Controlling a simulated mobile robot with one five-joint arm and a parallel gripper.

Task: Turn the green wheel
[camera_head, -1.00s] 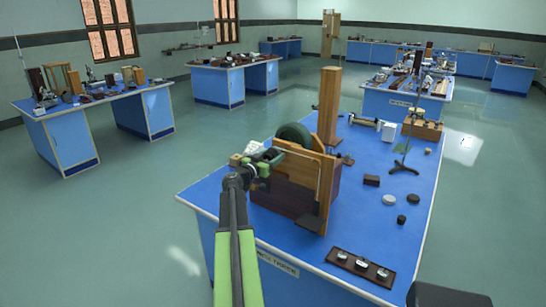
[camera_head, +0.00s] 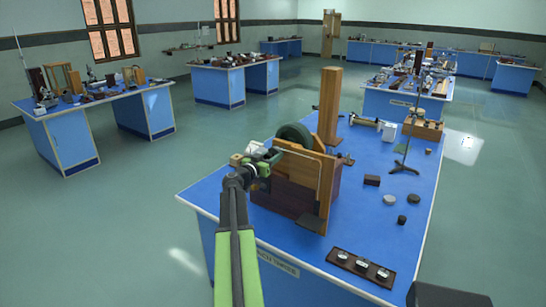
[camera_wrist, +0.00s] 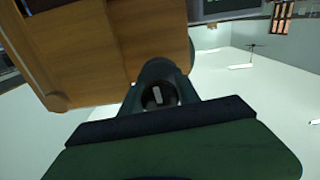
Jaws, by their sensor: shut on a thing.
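The dark green wheel (camera_head: 294,133) stands upright in a wooden stand (camera_head: 300,180) on the near blue bench. Only its upper part shows; the stand hides the rest. My gripper (camera_head: 268,158) is at the left side of the stand, just below and left of the wheel. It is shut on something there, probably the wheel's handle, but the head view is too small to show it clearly. In the wrist view, a dark round part with a pale slot (camera_wrist: 158,97) sits in front of my gripper, close to the wooden stand (camera_wrist: 90,45).
A tall wooden post (camera_head: 329,105) rises behind the stand. A dark tray with several knobs (camera_head: 360,265) lies at the bench's front edge. Small dark blocks and discs lie to the right. The floor left of the bench is clear.

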